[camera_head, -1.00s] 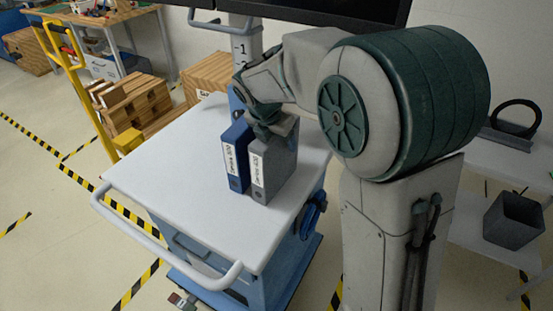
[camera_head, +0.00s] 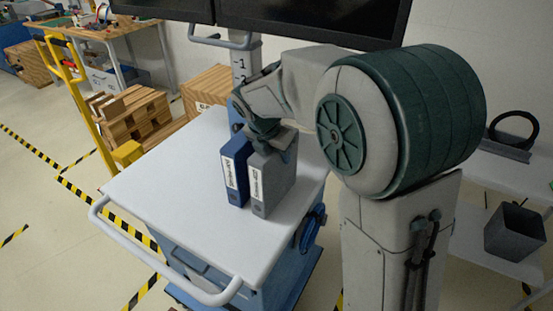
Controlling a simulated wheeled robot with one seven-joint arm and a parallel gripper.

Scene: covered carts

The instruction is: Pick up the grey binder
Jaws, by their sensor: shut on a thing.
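The grey binder (camera_head: 272,187) stands upright on the white top of the cart (camera_head: 174,209), its white label facing the camera. A blue binder (camera_head: 236,172) stands upright close beside it on the left. My gripper (camera_head: 272,150) is at the top of the grey binder, shut on it. The fingertips are mostly hidden behind the wrist and the binder. I cannot tell whether the binder's bottom touches the cart top.
The cart top is bare in front and to the left of the binders. A yellow trolley (camera_head: 80,105) and wooden crates (camera_head: 132,118) stand behind at left. A dark monitor (camera_head: 310,18) hangs above. A grey bin (camera_head: 514,231) stands on a shelf at right.

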